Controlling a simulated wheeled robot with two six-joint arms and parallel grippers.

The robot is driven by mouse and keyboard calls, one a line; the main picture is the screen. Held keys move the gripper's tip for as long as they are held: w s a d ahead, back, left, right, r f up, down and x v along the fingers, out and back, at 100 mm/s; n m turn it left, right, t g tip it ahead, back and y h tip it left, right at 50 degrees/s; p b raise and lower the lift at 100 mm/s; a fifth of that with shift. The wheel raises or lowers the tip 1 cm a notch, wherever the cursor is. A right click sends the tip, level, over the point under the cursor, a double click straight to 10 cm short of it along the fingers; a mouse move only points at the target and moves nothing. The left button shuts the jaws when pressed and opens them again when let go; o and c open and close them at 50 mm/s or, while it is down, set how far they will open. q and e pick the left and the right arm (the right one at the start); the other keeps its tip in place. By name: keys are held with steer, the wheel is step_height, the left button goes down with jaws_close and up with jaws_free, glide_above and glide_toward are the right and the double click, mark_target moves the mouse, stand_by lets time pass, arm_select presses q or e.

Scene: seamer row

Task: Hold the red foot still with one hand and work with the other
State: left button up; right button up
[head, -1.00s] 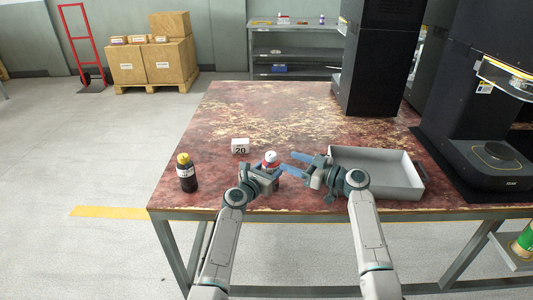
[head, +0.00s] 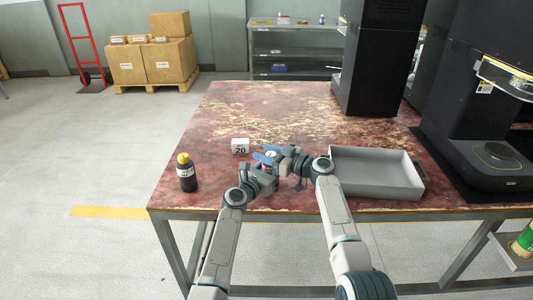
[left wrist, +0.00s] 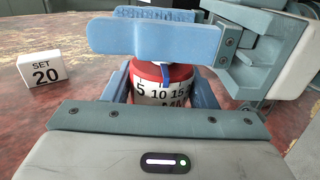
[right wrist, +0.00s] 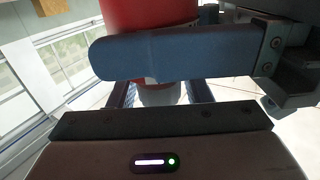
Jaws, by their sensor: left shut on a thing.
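The red foot (left wrist: 163,74) is the base of a small upright device with a white number band showing 5, 10 and 15. My left gripper (head: 265,176) is shut on it, with a blue finger on each side in the left wrist view. My right gripper (head: 268,156) is across the top, its blue fingers on either side of the white upper part (right wrist: 160,94). Those fingers look apart, with gaps beside the white part in the right wrist view. The device is mostly hidden in the head view. A white card (left wrist: 42,70) reads "SET 20".
A dark bottle with a yellow cap (head: 187,173) stands at the table's left. A grey tray (head: 376,193) lies right of my grippers. Black machines (head: 376,60) stand at the back and right. The worn tabletop (head: 262,110) behind the card is clear.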

steer(key=c, duration=0.7)
steer(key=shift+s+n+g+y, duration=0.1)
steer(key=shift+n+g+y, duration=0.8)
steer(key=shift+n+g, duration=1.3)
steer(key=shift+s+a+g, duration=0.1)
steer(key=shift+s+g, duration=0.15)
steer(key=shift+g, duration=0.75)
steer(key=o, duration=1)
steer(key=s+d, duration=0.1)
steer(key=d, duration=0.6)
steer(key=shift+d, duration=0.25)
